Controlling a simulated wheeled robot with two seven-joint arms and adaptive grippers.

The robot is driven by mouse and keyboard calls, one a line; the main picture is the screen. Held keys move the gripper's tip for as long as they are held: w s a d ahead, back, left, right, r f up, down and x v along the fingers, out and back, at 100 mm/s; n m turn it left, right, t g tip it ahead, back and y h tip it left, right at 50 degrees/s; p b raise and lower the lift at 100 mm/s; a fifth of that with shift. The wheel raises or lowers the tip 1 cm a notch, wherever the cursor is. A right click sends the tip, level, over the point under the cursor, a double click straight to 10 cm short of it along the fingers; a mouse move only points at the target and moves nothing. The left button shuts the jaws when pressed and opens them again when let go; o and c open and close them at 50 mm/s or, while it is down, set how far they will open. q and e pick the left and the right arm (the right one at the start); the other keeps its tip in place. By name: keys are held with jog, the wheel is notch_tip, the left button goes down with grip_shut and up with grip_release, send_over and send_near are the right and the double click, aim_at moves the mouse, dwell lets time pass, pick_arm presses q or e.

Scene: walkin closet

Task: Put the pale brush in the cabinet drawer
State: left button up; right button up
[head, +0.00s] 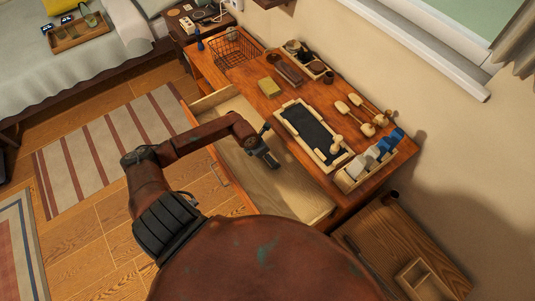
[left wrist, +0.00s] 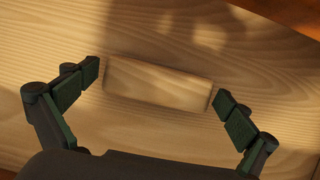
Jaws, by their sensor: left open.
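The cabinet drawer (head: 292,190) is pulled open in the head view, with a bare pale wood floor. My left gripper (head: 264,152) is over the inside of the drawer. In the left wrist view my left gripper (left wrist: 157,87) is open, with one finger beyond each end of a pale, wood-grained block (left wrist: 155,84), which looks like the pale brush. It lies on the drawer floor (left wrist: 60,35), and small gaps show between it and the fingertips. My arm and gripper hide the block in the head view. My right gripper is not in view.
The cabinet top holds a yellowish block (head: 269,87), a wire basket (head: 238,47), a framed dark tray (head: 292,111), several wooden pieces (head: 361,124) and a rack of rolled cloths (head: 343,182). A lower wooden surface (head: 425,245) stands at right. Most of the drawer is clear.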

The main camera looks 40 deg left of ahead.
pick_arm(q)
jog(key=v, duration=1.2)
jog(key=shift+p, duration=0.45)
jog(key=shift+r, duration=0.1)
jog(key=shift+s, duration=0.15)
